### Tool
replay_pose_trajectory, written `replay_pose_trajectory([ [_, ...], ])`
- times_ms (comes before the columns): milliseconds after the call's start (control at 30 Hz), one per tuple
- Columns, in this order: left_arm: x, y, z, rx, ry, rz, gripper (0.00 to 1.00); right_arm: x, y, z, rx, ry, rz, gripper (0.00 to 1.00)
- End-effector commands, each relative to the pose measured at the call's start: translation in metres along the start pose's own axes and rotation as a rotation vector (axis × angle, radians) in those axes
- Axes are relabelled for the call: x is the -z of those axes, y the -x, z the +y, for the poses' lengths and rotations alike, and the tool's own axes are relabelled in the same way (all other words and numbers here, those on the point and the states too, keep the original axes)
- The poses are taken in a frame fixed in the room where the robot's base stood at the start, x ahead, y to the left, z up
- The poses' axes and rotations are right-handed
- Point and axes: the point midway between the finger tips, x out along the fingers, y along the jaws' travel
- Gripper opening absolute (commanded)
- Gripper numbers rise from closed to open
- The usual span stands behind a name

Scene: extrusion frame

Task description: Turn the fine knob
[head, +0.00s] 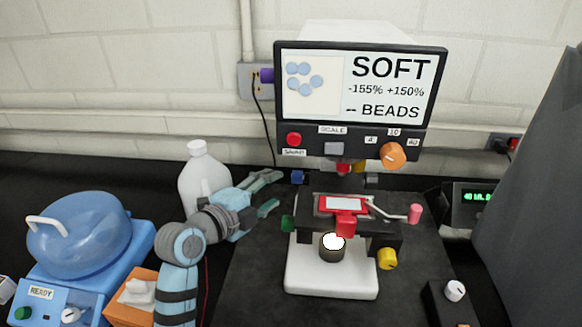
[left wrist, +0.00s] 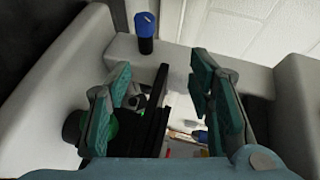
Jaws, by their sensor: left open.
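A microscope stands on a white base (head: 330,278) under a screen (head: 360,85) reading "SOFT", "-155% +150%" and "-- BEADS". It has a small blue knob (head: 298,177), a green knob (head: 288,224) and a yellow knob (head: 387,259). No label says which knob is the fine one. My left gripper (head: 277,189) is open and empty at the microscope's left side, near the blue and green knobs. In the left wrist view the blue knob (left wrist: 145,30) lies beyond the open fingers, and the green knob (left wrist: 112,126) is partly hidden behind one finger. My right gripper is out of view.
An orange knob (head: 392,155) and a red button (head: 293,139) are on the screen's panel. A red slide holder (head: 346,226) sits on the stage. A white bottle (head: 200,170) stands behind my left arm. A blue machine (head: 75,240) is at left.

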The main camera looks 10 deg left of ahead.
Motion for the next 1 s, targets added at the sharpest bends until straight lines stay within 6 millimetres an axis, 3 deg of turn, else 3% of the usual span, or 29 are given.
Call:
replay_pose_trajectory([
  [100, -0.017, -0.002, 0.011, -0.104, 0.008, -0.082, 0.48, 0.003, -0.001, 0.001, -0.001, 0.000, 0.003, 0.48],
  [267, -0.021, -0.020, 0.016, -0.111, 0.011, -0.097, 0.48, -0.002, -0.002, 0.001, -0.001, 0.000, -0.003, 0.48],
  [500, -0.035, -0.097, 0.026, -0.114, 0.011, -0.101, 0.48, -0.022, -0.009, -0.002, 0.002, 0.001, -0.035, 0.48],
  [633, -0.037, -0.125, 0.029, -0.114, 0.010, -0.100, 0.48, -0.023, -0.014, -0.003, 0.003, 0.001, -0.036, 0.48],
  [833, -0.037, -0.141, 0.031, -0.115, 0.008, -0.098, 0.48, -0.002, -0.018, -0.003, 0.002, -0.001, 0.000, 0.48],
  [1000, -0.037, -0.141, 0.030, -0.115, 0.009, -0.098, 0.48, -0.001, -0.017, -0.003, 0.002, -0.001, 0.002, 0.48],
])
